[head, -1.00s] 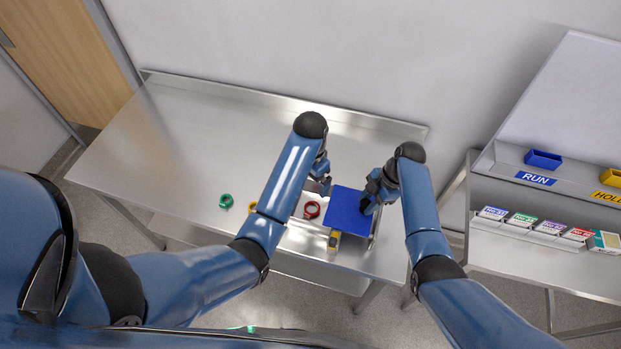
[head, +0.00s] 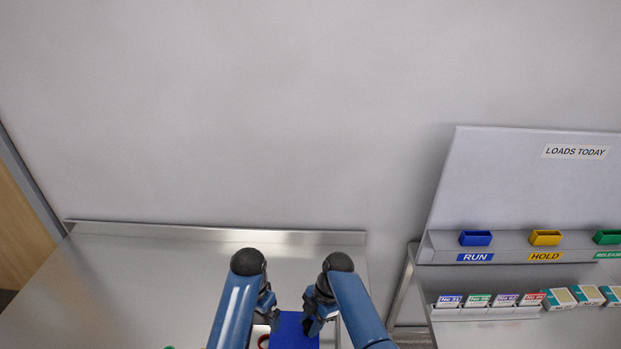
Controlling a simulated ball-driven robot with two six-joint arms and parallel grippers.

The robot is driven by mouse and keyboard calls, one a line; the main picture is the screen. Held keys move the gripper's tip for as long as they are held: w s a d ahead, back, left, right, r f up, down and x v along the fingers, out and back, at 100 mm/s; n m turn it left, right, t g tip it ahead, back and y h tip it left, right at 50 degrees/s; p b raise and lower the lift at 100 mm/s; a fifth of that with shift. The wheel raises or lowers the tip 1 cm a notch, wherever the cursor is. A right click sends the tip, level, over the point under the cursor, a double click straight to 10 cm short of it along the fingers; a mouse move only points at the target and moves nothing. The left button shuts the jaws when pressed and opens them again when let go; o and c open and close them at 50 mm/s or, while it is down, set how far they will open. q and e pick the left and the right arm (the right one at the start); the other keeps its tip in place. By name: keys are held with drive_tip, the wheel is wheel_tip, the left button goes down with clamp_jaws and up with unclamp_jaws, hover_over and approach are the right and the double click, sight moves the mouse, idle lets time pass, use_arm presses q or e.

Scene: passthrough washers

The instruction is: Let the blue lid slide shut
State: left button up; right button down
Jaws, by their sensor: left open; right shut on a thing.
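The blue lid (head: 292,334) shows at the bottom edge of the head view, with its near part cut off. My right gripper (head: 308,322) is at the lid's right side and is shut on it. My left gripper (head: 273,319) is open beside the lid's upper left corner; its fingers are partly hidden by its own wrist. A red ring (head: 263,341) shows just left of the lid. What lies under the lid is hidden.
On the right stands a shelf unit with a blue RUN bin (head: 475,238), a yellow HOLD bin (head: 545,237), a green bin (head: 607,237) and several small boxes below.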

drive_tip(key=shift+a+f+b, duration=0.2)
drive_tip(key=shift+a+b, duration=1.45)
drive_tip(key=shift+a, duration=1.75)
drive_tip(key=shift+a+r, duration=0.15)
drive_tip(key=shift+a, duration=0.25)
drive_tip(key=shift+s, duration=0.1)
